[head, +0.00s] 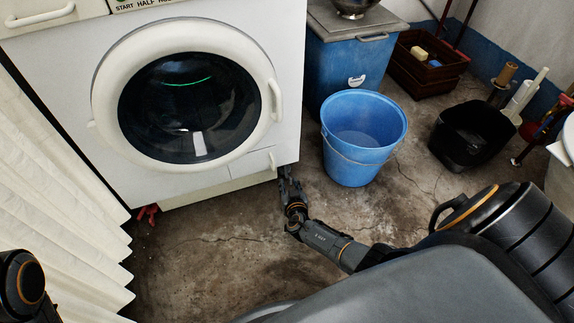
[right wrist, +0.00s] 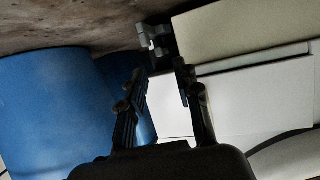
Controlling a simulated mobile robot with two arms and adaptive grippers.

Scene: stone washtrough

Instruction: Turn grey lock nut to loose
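The grey lock nut (right wrist: 152,40) shows in the right wrist view as a small grey winged piece at the bottom corner of the white washing machine (right wrist: 235,95), close to the floor. My right gripper (right wrist: 160,70) is open, its two dark fingers apart and empty. The nut lies just beyond the fingertips, and I see no contact. In the head view my right gripper (head: 285,172) is at the machine's lower right corner, and the nut is hidden there. Only a piece of my left arm shows at the lower left.
A blue bucket (head: 362,140) stands close right of my right gripper. A red piece (head: 148,213) shows under the machine's left corner. A white curtain (head: 55,190) hangs at left. A black tub (head: 470,135) stands farther right. The floor before the machine is clear.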

